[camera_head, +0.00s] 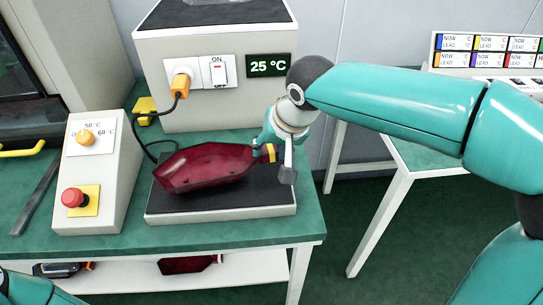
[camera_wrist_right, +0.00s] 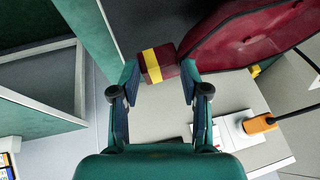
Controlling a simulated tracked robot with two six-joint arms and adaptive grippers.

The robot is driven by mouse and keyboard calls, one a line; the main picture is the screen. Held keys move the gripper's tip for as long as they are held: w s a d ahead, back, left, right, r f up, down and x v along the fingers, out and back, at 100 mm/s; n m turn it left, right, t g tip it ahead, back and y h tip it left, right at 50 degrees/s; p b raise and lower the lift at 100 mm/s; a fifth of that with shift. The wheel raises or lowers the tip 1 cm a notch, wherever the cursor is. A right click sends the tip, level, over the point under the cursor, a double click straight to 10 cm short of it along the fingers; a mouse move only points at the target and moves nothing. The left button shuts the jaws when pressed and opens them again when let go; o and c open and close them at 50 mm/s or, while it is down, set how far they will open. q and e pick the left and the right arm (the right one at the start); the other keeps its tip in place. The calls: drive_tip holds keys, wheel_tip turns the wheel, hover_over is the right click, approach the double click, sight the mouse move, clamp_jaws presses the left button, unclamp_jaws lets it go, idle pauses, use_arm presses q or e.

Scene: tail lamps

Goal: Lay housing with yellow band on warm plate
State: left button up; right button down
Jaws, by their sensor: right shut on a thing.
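The dark red housing (camera_head: 205,165) has a neck with a yellow band (camera_head: 268,153) at its right end. My right gripper (camera_head: 270,145) is shut on this neck. In the right wrist view, the neck with its yellow band (camera_wrist_right: 153,62) sits between the two fingers (camera_wrist_right: 160,74), and the wide red body (camera_wrist_right: 250,38) extends to the right. The housing is over the black-topped warm plate (camera_head: 230,201). I cannot tell whether it touches the plate. My left gripper is out of view; only part of my left arm shows at the bottom left.
Behind the plate stands a grey unit with a switch (camera_head: 217,72), a plugged orange connector (camera_head: 180,82) and a 25 °C display (camera_head: 269,65). A control box (camera_head: 98,180) stands left. Another red housing (camera_head: 188,264) lies on the lower shelf. A second table is at right.

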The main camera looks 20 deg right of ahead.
drive_tip(key=shift+s+f, duration=0.15)
drive_tip(key=shift+f, duration=0.9)
drive_tip(key=shift+c, duration=2)
unclamp_jaws()
drive_tip(key=shift+r, duration=0.2)
drive_tip(key=shift+r, duration=0.3)
drive_tip(key=p+v, duration=0.1)
drive_tip(key=v, duration=1)
drive_tip(key=shift+p, duration=0.35)
drive_tip(key=shift+s+r, duration=0.1)
